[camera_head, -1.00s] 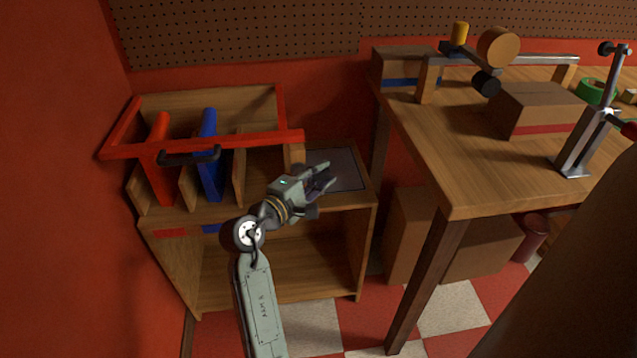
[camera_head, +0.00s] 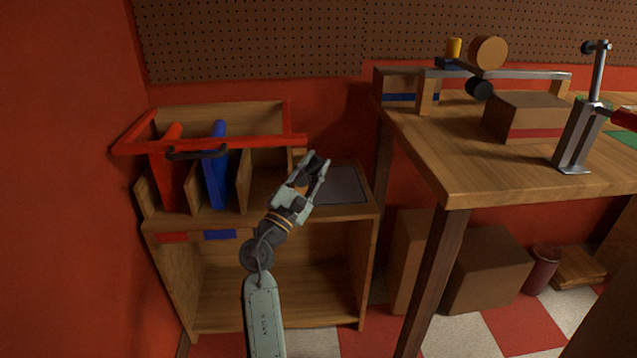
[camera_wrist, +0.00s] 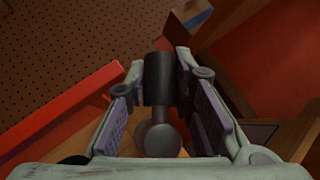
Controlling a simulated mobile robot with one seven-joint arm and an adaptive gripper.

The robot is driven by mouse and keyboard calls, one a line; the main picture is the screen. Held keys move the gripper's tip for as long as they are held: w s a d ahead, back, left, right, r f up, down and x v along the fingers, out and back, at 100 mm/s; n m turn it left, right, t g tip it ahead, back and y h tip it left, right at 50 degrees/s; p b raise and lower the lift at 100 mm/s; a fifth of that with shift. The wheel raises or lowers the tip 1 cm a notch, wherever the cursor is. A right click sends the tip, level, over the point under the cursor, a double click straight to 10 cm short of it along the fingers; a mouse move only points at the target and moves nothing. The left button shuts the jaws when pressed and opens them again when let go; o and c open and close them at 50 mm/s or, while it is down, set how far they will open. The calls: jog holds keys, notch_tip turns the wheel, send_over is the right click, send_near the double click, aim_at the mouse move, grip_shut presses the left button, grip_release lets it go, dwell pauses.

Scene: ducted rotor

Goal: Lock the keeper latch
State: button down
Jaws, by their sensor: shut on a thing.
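In the wrist view, a dark cylinder (camera_wrist: 159,78) with a grey stem and a round grey knob (camera_wrist: 162,140) lies between my fingers; I take it to be the keeper latch's handle. My gripper (camera_wrist: 160,72) is shut on it. In the head view, my gripper (camera_head: 317,164) is just right of the end of the red bar frame (camera_head: 240,141), above the right part of the wooden rack (camera_head: 275,215). The latch is hidden behind my fingers there, and I cannot tell its locked state. The red bar also shows at left in the wrist view (camera_wrist: 65,110).
A red panel (camera_head: 172,180) and a blue panel (camera_head: 216,170) stand in the rack slots under a black handle (camera_head: 197,153). A dark plate (camera_head: 343,185) lies on the rack top at right. A workbench (camera_head: 470,170) stands close on the right.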

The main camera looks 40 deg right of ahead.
jog(key=n+t+b, duration=0.2)
jog(key=n, duration=0.1)
jog(key=a+n+t+b, duration=0.1)
jog(key=n+t+b, duration=0.1)
jog(key=n+t, duration=0.1)
jog(key=w+n+t+b, duration=0.1)
jog(key=n+t+b, duration=0.1)
jog(key=b, duration=0.1)
jog(key=shift+a+r+n+t+y, duration=0.1)
jog(key=shift+a+n+t+y, duration=0.2)
jog(key=shift+n+y, duration=0.1)
jog(key=n+t+y+b, duration=0.2)
jog(key=n, duration=0.1)
jog(key=n+t+y+b, duration=0.1)
jog(key=n+t, duration=0.1)
jog(key=shift+w+a+r, duration=0.25)
jog(key=shift+a+r, duration=0.05)
jog(key=shift+a, duration=0.1)
jog(key=shift+r+n, duration=0.1)
jog(key=shift+n, duration=0.3)
jog(key=c, duration=1.4)
grip_release()
jog(key=shift+o, duration=0.2)
jog(key=shift+r+m+p, duration=0.15)
jog(key=shift+m+p, duration=0.25)
jog(key=shift+m, duration=0.1)
